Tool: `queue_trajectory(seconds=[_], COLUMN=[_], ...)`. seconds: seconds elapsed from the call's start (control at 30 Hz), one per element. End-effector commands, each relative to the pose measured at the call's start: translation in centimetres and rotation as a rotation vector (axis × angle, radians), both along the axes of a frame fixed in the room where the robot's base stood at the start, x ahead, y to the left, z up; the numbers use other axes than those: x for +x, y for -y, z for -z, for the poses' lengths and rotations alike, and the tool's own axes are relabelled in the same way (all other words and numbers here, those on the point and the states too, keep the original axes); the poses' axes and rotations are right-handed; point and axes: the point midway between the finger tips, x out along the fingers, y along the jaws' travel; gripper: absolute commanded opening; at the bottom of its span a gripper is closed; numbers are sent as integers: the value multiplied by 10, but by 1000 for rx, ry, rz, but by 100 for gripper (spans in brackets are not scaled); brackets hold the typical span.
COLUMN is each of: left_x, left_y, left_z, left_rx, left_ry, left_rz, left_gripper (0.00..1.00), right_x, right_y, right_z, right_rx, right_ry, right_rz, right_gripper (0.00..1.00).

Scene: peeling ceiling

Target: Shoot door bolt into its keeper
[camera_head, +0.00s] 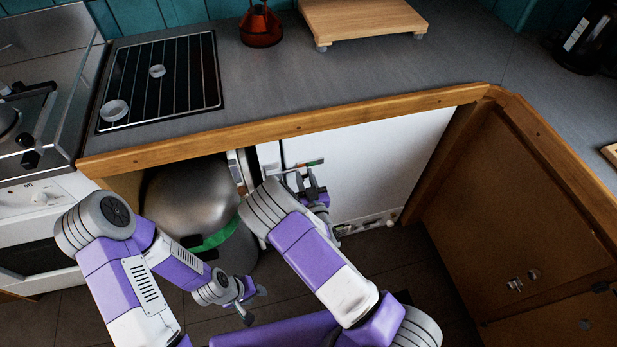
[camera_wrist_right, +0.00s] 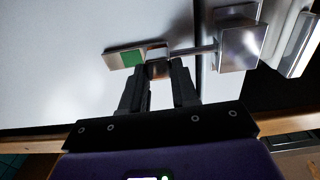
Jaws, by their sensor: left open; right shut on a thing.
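The white door (camera_head: 380,155) stands under the counter. Its metal bolt shows in the right wrist view as a bar with a green patch (camera_wrist_right: 131,58), a square block and a thin rod (camera_wrist_right: 194,50) pointing right. The rod crosses the door's edge and meets a larger metal block (camera_wrist_right: 240,48), which looks like the keeper; how deep it sits inside is hidden. My right gripper (camera_wrist_right: 160,76) is shut on the bolt's square block; in the head view it (camera_head: 308,179) is at the door's left side. My left gripper (camera_head: 254,303) is open and empty, low over the floor.
A steel bin (camera_head: 185,203) with a green band stands left of the door. The wooden counter edge (camera_head: 300,124) runs above the door. A brown cabinet (camera_head: 510,200) bounds the right, a stove (camera_head: 35,200) the left.

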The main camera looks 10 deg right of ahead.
Motion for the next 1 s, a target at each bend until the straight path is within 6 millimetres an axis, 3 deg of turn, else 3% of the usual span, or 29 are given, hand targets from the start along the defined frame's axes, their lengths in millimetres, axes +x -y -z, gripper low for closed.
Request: queue_trajectory(seconds=[0.03,0.2,0.57,1.0], left_x=[0,0,0,0], left_y=[0,0,0,0], left_z=[0,0,-2,-13], left_rx=[0,0,0,0], left_ry=[0,0,0,0], left_rz=[0,0,0,0], left_gripper=[40,40,40,40], right_x=[0,0,-6,-70], right_y=[-5,-4,-2,-1], right_z=[0,0,0,0], right_rx=[4,3,2,3], right_ry=[0,0,-2,-3], right_rz=[-12,-11,-7,-8], right_gripper=[31,55,55,55])
